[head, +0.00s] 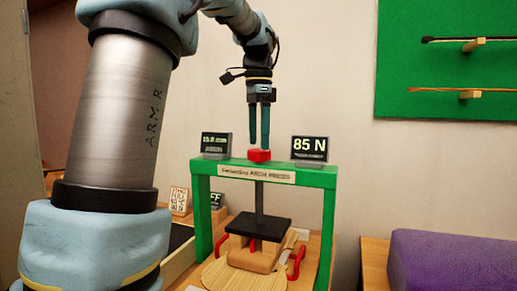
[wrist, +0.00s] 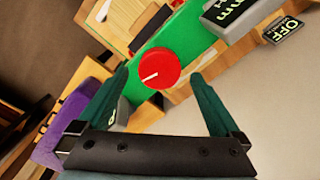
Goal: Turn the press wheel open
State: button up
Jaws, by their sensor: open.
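The red press wheel (head: 259,155) sits on top of the green press frame (head: 326,178). In the wrist view the wheel (wrist: 154,68) is a round red knob with a white line, lying between the finger directions, beyond the fingertips. My gripper (head: 259,146) points down just above the wheel, its two dark green fingers apart with nothing between them. In the wrist view my gripper (wrist: 160,75) is open. Whether a fingertip touches the wheel cannot be told. Below the frame, a dark press plate (head: 258,226) on a rod is over a wooden piece (head: 252,258).
A display reading 85 N (head: 310,149) stands right of the wheel, and one reading about 15.0 mm (head: 215,144) stands left. Red clamps (head: 296,262) flank the wooden piece. A purple block (head: 450,260) is at right. A green board with bows (head: 440,90) hangs on the wall.

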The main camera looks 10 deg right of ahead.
aim_at(259, 155)
jog(key=shift+f, duration=1.45)
jog(key=c, duration=1.3)
